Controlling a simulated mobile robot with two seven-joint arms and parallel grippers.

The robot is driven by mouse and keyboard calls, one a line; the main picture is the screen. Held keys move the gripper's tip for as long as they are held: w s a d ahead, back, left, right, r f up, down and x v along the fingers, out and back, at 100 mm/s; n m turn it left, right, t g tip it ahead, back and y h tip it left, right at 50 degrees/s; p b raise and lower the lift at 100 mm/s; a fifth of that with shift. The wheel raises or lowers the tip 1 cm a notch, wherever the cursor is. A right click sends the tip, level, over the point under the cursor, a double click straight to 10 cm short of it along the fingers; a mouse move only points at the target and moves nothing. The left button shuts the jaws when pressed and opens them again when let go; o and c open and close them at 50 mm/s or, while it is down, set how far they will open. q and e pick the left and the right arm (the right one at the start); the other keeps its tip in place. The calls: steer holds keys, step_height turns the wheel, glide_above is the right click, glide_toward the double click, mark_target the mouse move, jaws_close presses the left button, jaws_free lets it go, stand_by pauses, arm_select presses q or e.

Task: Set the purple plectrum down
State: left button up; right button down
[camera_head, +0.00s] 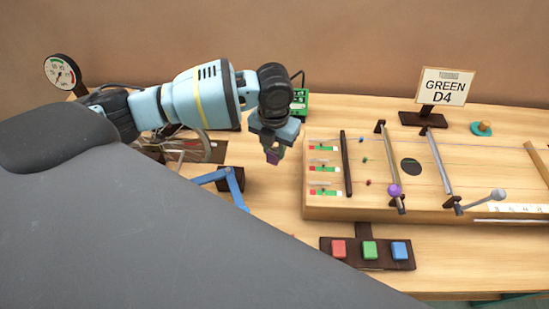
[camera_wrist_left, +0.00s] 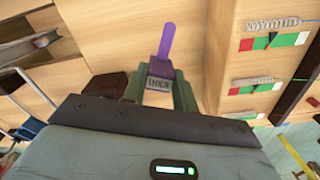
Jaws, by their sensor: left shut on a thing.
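The purple plectrum (camera_wrist_left: 167,40) is gripped at its base between the fingers of my left gripper (camera_wrist_left: 160,85) in the left wrist view, with its rounded purple end sticking out past the fingertips. In the head view my left gripper (camera_head: 273,150) points downward above the bench, just left of the wooden soundboard box. The purple plectrum (camera_head: 272,157) shows there as a small dark purple piece at the fingertips. Bare wood shows behind it in the wrist view. My right gripper is not in view.
The wooden soundboard box (camera_head: 330,206) has several red-green gauges, bars and a purple knob (camera_head: 394,190). Red, green and blue buttons (camera_head: 370,250) sit in front. A "GREEN D4" sign (camera_head: 443,88) stands behind. A blue bracket (camera_head: 232,180) and wheel lie left. Bare bench shows between bracket and box.

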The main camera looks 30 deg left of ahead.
mark_target(274, 159)
arm_select(q)
steer(key=shift+f, duration=2.4)
steer(key=shift+f, duration=0.2)
steer(key=o, duration=1)
steer(key=shift+c, duration=0.2)
steer(key=shift+r, duration=0.15)
step_height(274, 159, up, 12)
steer(key=shift+r+p, duration=0.1)
steer(key=shift+p, duration=0.2)
